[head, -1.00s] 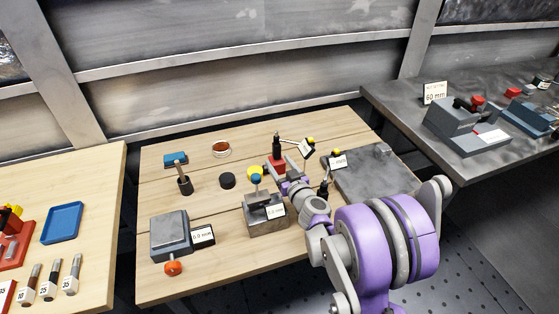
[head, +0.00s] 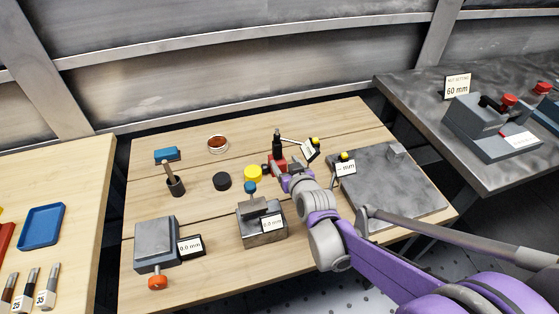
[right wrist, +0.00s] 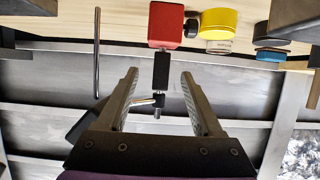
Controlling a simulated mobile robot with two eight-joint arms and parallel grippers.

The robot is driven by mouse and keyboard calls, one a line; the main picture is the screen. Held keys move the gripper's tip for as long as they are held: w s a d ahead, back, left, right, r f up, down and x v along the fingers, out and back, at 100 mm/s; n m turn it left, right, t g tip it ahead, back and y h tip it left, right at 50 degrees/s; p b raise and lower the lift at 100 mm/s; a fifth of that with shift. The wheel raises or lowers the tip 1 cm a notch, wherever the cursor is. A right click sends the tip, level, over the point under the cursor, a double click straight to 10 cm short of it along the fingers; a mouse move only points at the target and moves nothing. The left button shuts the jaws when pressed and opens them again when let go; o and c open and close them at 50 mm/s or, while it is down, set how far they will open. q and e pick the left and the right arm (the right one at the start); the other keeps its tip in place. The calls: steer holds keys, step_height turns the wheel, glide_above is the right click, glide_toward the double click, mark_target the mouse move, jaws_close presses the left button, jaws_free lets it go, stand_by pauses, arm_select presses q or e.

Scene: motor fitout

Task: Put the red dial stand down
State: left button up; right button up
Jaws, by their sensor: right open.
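The red dial stand has a red block base (head: 277,164) and a black post (head: 277,140). It stands on the wooden table, with a tilted dial display (head: 310,151) on its arm. My right gripper (head: 283,180) is in front of the stand and hides part of its base. In the right wrist view the red base (right wrist: 165,24) is at the top, and the black post (right wrist: 161,72) lies between the two spread fingers of my gripper (right wrist: 160,78), with a gap on each side. The jaws are open. My left gripper is out of view.
A yellow disc (head: 253,173) and a black disc (head: 222,181) lie left of the stand. A grey surface plate (head: 395,190) is to the right, with a second dial (head: 345,166) at its edge. A grey block fixture (head: 262,228) is in front. A brush pot (head: 175,186) stands farther left.

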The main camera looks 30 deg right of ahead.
mark_target(279, 155)
steer(key=x, duration=0.5)
steer(key=shift+w+b, duration=0.1)
steer(key=shift+b, duration=0.2)
steer(key=shift+x, duration=2.75)
steer(key=shift+a+r, duration=0.1)
steer(key=shift+r, duration=0.15)
jaws_close()
